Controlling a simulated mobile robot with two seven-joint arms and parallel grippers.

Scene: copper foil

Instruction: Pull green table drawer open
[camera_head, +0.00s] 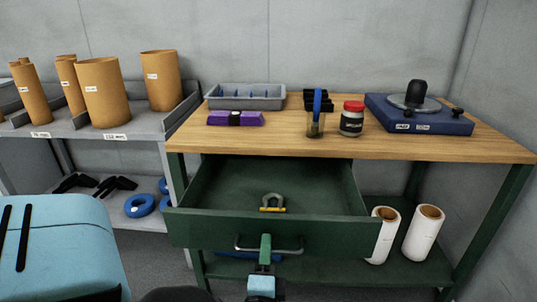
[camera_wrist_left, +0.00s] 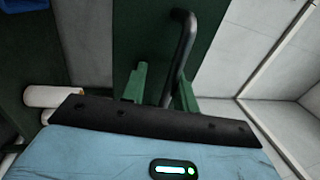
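The green table (camera_head: 357,144) has a wooden top and a dark green drawer (camera_head: 285,232). The drawer stands pulled well out, and its inside shows. A horseshoe-shaped grey piece with a yellow bar (camera_head: 272,202) lies in it. The metal handle (camera_head: 292,251) on the drawer front also shows in the left wrist view (camera_wrist_left: 182,50). My left gripper (camera_head: 265,248) is at the middle of the handle. In the left wrist view its green fingers (camera_wrist_left: 160,88) stand apart on either side of the handle bar, with a gap on one side. My right gripper is not in view.
A purple item (camera_head: 222,119), a grey tray (camera_head: 245,103), a jar with a red lid (camera_head: 352,120) and a blue device (camera_head: 400,122) stand on the top. White rolls (camera_head: 424,232) stand on the lower shelf. A grey shelf (camera_head: 140,126) with brown tubes is at left.

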